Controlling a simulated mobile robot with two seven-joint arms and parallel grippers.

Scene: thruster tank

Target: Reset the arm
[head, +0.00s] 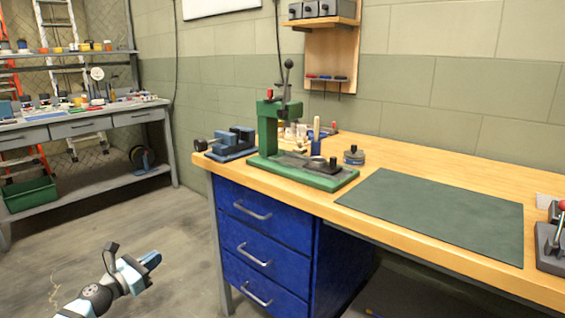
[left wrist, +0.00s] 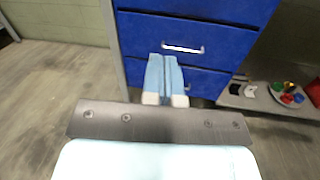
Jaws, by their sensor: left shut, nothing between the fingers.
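My left gripper (head: 150,260) is low at the left of the head view, over the open floor and left of the workbench. It also shows in the left wrist view (left wrist: 165,62), with its two pale blue fingers together and nothing between them. Behind the fingers in that view is the blue drawer cabinet (left wrist: 200,40) under the bench; the gripper appears apart from it. My right gripper is in neither view.
The wooden workbench (head: 430,175) carries a green press (head: 268,130), a blue vise (head: 232,143), a small round tin (head: 354,157) and a dark green mat (head: 440,212). A metal shelf unit (head: 80,125) stands at the back left. The floor (head: 130,225) between is clear.

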